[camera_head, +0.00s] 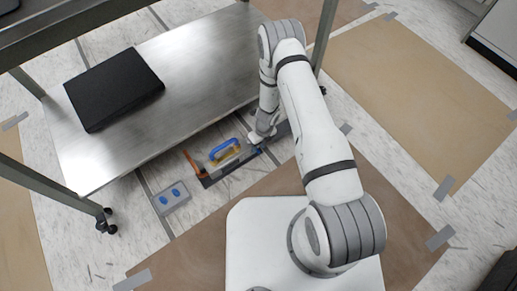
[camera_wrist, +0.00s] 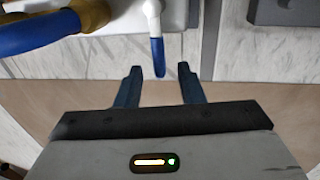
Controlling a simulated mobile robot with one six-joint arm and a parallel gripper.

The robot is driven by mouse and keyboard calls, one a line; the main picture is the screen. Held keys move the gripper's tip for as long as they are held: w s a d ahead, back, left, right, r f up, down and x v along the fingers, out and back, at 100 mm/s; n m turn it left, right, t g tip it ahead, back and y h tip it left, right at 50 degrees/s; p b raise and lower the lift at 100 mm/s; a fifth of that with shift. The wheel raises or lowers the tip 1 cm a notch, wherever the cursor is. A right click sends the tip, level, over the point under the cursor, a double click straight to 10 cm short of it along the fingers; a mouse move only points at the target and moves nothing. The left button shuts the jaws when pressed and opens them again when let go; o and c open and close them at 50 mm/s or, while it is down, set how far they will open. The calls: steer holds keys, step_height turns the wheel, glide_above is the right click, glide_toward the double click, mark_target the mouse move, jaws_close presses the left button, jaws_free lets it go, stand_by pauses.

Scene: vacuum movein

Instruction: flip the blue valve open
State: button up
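In the wrist view a small white lever (camera_wrist: 151,8) with a blue sleeve (camera_wrist: 157,52) points down toward my gripper (camera_wrist: 160,70). My two dark blue fingers are open, one on each side of the sleeve's end in the picture. I see no contact and cannot tell the depth. A larger blue curved handle (camera_wrist: 38,33) on a brass-coloured fitting (camera_wrist: 93,13) is at upper left. In the head view the blue curved handle (camera_head: 223,148) sits low beside the metal shelf. My gripper (camera_head: 261,137) is just right of it, its fingers unclear there.
The metal shelf (camera_head: 185,75) with a black box (camera_head: 113,87) on it is left of my arm. An orange handle (camera_head: 190,161) stands left of the blue handle. A grey box with two blue knobs (camera_head: 172,198) lies nearby on the floor. Brown floor sheets (camera_head: 400,90) are clear at right.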

steer(key=shift+s+a+f, duration=0.1)
steer(key=shift+f, duration=0.4)
steer(key=shift+c, duration=0.3)
jaws_close()
